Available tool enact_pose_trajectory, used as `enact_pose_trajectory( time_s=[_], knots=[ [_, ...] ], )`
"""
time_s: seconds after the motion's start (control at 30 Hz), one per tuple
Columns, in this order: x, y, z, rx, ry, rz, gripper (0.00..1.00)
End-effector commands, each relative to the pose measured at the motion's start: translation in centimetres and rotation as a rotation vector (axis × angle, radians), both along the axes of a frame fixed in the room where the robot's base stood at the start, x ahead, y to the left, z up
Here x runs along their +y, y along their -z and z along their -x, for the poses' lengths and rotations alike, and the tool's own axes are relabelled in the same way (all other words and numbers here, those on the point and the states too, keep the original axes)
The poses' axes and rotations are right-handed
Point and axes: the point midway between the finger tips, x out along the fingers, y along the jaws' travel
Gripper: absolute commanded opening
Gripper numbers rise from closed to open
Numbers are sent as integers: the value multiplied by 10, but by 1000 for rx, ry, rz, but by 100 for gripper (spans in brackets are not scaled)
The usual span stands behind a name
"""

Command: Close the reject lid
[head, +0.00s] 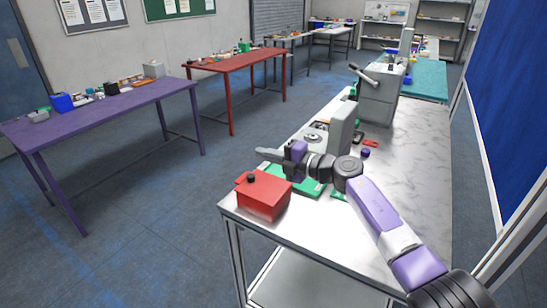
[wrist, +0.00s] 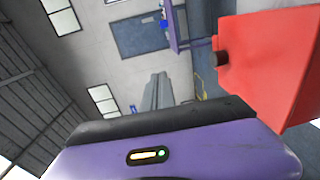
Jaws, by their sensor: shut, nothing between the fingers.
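The red reject box (head: 262,206) stands at the near left corner of the marble-topped bench. Its red lid (head: 268,185) carries a black knob (head: 250,178) and lies over the top of the box; I cannot tell whether it sits fully flush. In the wrist view the red box (wrist: 275,65) fills the right side, with the dark knob (wrist: 221,57) on its left face as pictured. My gripper (head: 262,153) is shut and empty, behind and above the box in the head view, pointing left. It looks apart from the lid.
A green tray (head: 311,187) lies right of the box, partly under my arm. A grey upright device (head: 341,128) and a larger grey machine (head: 378,98) stand farther back. The right part of the bench top (head: 415,160) is clear. Purple (head: 100,110) and red tables stand across the floor.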

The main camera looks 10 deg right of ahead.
Motion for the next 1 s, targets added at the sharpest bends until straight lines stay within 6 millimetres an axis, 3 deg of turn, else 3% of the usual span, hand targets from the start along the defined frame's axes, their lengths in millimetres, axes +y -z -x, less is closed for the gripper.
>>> enact_pose_trajectory(
  time_s=[0.2,0.67,1.0],
  knots=[
    [17,20,-15,4,-2,-5,0],
    [32,39,-29,4,-2,-5,0],
    [37,50,-37,175,1,176,0]
  ],
)
